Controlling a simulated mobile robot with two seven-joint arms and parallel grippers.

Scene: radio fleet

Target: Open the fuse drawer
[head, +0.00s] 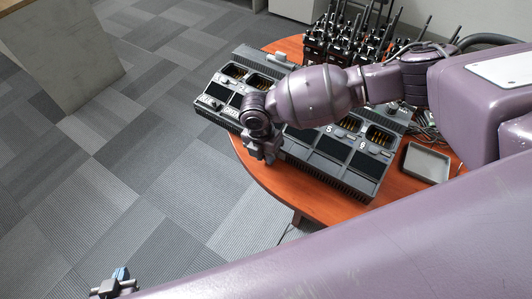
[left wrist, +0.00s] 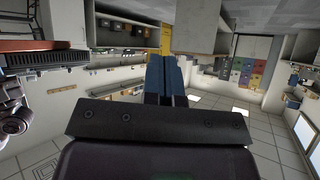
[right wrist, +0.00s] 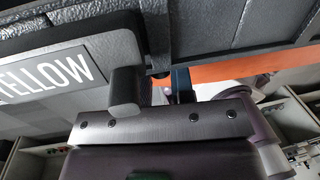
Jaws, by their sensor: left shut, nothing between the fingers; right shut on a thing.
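A long dark grey charger unit (head: 352,178) lies on the table, with numbered bays and labels on top. My right gripper (head: 265,152) is at its front edge, near the middle. In the right wrist view a label reading YELLOW (right wrist: 45,77) is left of the fingers. My right gripper (right wrist: 168,82) is shut on a grey handle (right wrist: 125,92) below the label panel; its fingers partly hide the grip. I see no gap that shows an open fuse drawer. My left gripper (head: 118,284) is shut and empty, low over the floor; its blue fingers (left wrist: 167,78) touch.
The red-brown table (head: 270,185) has a rounded front edge. Several black radios (head: 345,40) stand at its back. A grey tray (head: 426,163) and cables are at the right. Carpeted floor is free at the left, with a grey block (head: 60,60) beyond.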

